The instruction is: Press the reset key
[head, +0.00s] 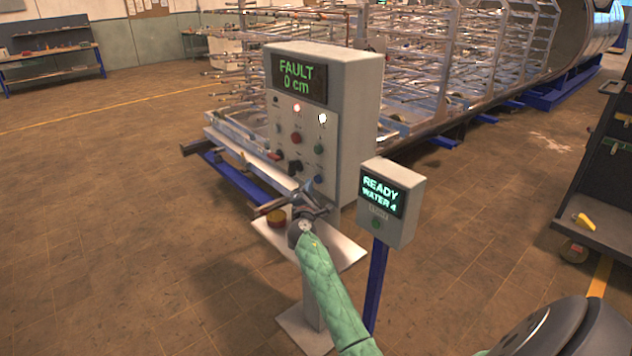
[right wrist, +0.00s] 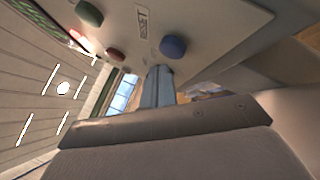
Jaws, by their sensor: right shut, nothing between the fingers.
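The grey control box (head: 350,110) stands in the middle of the head view, its display reading "FAULT 0 cm". A round blue button (head: 318,177) sits low on its front. In the right wrist view, the blue button (right wrist: 172,46) is beside a label reading "RESET" (right wrist: 143,18). My right gripper (head: 309,186) is in front of the box's lower part, shut and empty. In the right wrist view its fingertips (right wrist: 158,72) appear just below the blue button; I cannot tell whether they touch it. My left gripper is not in view.
Red (head: 296,138) and green (head: 318,149) buttons and a black knob (head: 295,167) are near the blue button. A smaller box (head: 404,222) reading "READY WATER 4" stands right of my arm. A metal rack (head: 440,60) is behind. Floor at left is clear.

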